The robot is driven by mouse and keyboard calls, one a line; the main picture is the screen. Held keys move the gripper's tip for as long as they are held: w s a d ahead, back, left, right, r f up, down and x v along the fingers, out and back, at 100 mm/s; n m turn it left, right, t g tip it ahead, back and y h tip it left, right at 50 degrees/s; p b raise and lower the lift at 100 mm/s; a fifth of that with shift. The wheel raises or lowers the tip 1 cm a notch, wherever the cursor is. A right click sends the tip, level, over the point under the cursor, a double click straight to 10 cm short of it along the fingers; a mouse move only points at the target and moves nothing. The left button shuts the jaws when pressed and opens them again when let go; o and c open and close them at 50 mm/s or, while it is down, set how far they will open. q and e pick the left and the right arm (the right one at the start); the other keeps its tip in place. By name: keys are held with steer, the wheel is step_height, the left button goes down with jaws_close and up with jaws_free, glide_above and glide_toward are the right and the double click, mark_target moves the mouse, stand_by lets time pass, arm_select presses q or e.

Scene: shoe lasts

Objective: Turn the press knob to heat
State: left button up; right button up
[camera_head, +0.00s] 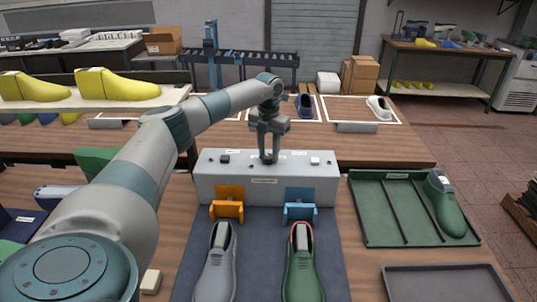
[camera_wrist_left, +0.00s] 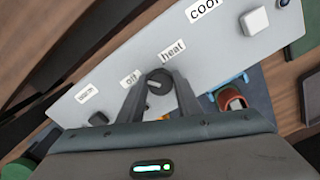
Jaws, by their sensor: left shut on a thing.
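The press is a light grey box (camera_head: 265,188) on the bench, with its controls on top. In the left wrist view the round dark knob (camera_wrist_left: 158,79) sits between an "off" label (camera_wrist_left: 130,78) and a "heat" label (camera_wrist_left: 172,50). My left gripper (camera_head: 268,159) reaches straight down to the box top. In the wrist view its two fingers (camera_wrist_left: 159,90) are closed on the knob's sides. A small pale mark shows on the knob, but I cannot tell which label it points at. My right gripper is not in view.
A dark button (camera_head: 225,158) and a white button (camera_head: 315,160) flank the knob. An orange bracket (camera_head: 228,202) and a blue bracket (camera_head: 300,204) stand in front, with a grey shoe (camera_head: 214,270) and a green shoe (camera_head: 303,270). A green tray (camera_head: 375,228) lies right.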

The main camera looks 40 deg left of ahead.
arm_select(q)
steer(key=m+b, duration=0.1)
steer(key=m, duration=0.3)
steer(key=m+b, duration=0.1)
steer(key=m, duration=0.2)
steer(key=shift+d+m, duration=0.1)
steer(key=shift+m, duration=0.3)
steer(key=m+b, duration=0.1)
steer(key=m, duration=0.3)
steer(key=shift+d+m, duration=0.1)
steer(key=shift+m, duration=0.2)
steer(key=shift+s+r+m+b, duration=0.1)
steer(key=shift+m+b, duration=0.4)
steer(key=shift+m, duration=1.5)
steer(key=o, duration=1)
steer(key=shift+o, duration=0.2)
